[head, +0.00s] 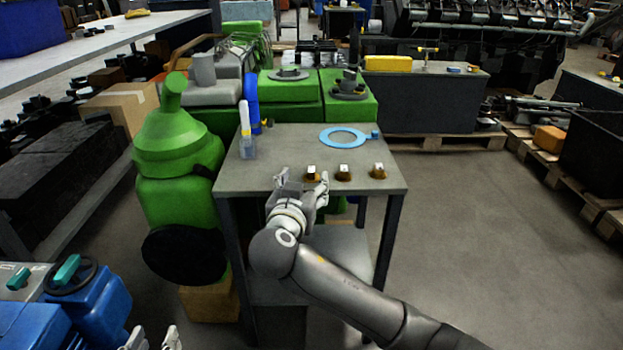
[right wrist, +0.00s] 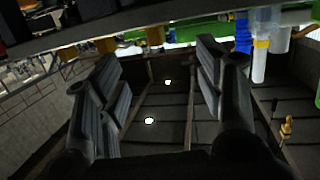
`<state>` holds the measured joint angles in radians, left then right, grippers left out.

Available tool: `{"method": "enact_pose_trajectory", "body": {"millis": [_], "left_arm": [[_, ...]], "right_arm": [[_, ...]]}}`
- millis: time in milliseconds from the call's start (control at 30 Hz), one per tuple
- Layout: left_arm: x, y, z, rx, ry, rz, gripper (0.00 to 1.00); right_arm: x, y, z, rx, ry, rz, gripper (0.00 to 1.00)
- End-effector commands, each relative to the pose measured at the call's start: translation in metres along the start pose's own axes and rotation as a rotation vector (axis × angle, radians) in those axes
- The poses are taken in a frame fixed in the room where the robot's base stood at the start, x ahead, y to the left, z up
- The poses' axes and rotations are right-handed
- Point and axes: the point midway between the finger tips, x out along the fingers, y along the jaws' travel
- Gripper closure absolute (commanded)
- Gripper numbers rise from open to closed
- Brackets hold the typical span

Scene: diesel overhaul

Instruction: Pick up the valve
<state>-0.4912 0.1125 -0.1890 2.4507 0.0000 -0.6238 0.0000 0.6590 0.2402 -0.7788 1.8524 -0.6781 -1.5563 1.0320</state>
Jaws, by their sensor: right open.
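Three small brassy pieces with pale tops stand in a row near the front of the grey table: left (head: 311,173), middle (head: 343,173), right (head: 378,171). I cannot tell for certain which is the valve. My right gripper (head: 303,183) is open and empty at the table's front edge, beside the left piece. The right wrist view is upside down; the brassy pieces (right wrist: 155,36) show at its top, beyond the spread fingers (right wrist: 160,85). My left gripper (head: 154,340) is at the bottom left, apart from the table, its fingers apart and partly cut off.
The table (head: 283,146) also bears a light blue ring (head: 343,137), a clear bottle with a yellow and white top (head: 247,145) and a blue bottle (head: 252,100). Green machinery (head: 170,150) stands close at the left. The floor at right (head: 480,230) is clear.

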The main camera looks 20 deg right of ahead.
Motion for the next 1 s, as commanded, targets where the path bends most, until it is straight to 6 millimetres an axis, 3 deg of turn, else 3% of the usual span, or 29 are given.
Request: {"method": "enact_pose_trajectory", "body": {"millis": [267, 700, 1000], "left_arm": [[0.002, 0.003, -0.016, -0.001, 0.089, 0.006, 0.60], [-0.004, 0.010, -0.070, -0.007, 0.383, 0.023, 0.60], [-0.006, 0.010, -0.075, -0.007, 0.406, 0.024, 0.60]], "right_arm": [[0.018, 0.001, 0.000, 0.000, 0.000, 0.000, 0.38], [0.062, 0.003, 0.002, -0.001, 0.000, 0.001, 0.38], [0.065, 0.002, 0.001, 0.001, -0.002, -0.001, 0.38]]}}
